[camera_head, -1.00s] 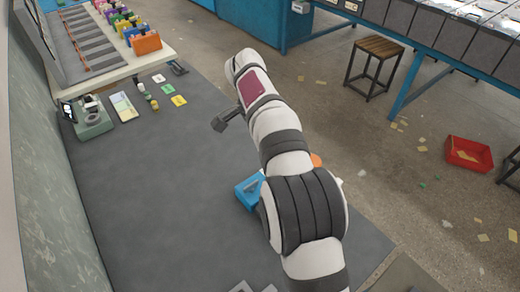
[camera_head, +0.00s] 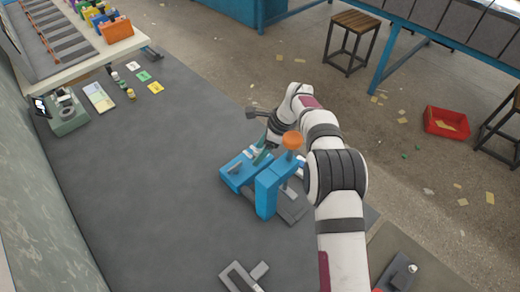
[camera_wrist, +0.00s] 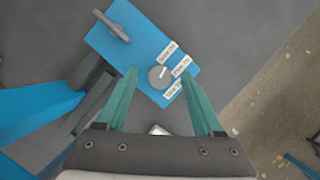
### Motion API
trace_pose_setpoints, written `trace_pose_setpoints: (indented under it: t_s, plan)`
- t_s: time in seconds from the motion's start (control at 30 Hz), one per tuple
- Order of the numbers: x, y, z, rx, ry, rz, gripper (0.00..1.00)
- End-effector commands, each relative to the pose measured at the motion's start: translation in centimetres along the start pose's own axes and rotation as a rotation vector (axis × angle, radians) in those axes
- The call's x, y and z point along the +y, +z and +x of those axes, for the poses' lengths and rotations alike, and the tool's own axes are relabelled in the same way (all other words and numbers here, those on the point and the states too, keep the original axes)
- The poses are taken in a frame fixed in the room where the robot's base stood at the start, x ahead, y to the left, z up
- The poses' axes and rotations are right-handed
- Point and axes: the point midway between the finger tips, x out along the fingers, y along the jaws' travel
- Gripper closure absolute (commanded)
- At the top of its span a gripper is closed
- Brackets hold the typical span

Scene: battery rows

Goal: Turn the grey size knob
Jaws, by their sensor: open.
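The grey size knob (camera_wrist: 154,78) is a small round dial with a pale pointer mark, on the flat blue panel (camera_wrist: 125,50) of the blue device (camera_head: 237,180). Several white labels (camera_wrist: 180,66) sit around its right side. In the wrist view my gripper (camera_wrist: 159,77) has its two teal fingers wide apart, one on each side of the knob in the picture. They hold nothing, and I cannot tell their height above it. In the head view my gripper (camera_head: 262,156) is over the device, and the knob cannot be made out.
A grey handle (camera_wrist: 112,27) lies on the panel's far left corner. A blue upright with an orange knob (camera_head: 292,140) stands beside the panel. Several small items and a grey-green machine (camera_head: 68,116) are at the back left. The mat's middle is clear.

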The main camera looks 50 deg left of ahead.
Motion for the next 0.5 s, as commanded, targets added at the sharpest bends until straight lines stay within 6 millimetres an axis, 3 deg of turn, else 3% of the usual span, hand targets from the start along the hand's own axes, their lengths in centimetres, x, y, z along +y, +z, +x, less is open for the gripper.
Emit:
trace_pose_setpoints:
  t_s: [0.27,0.5]
  plan:
    - [0.00,0.01,0.25,0.000,0.000,0.000,0.31]
    - [0.01,0.01,0.22,0.000,0.000,0.000,0.71]
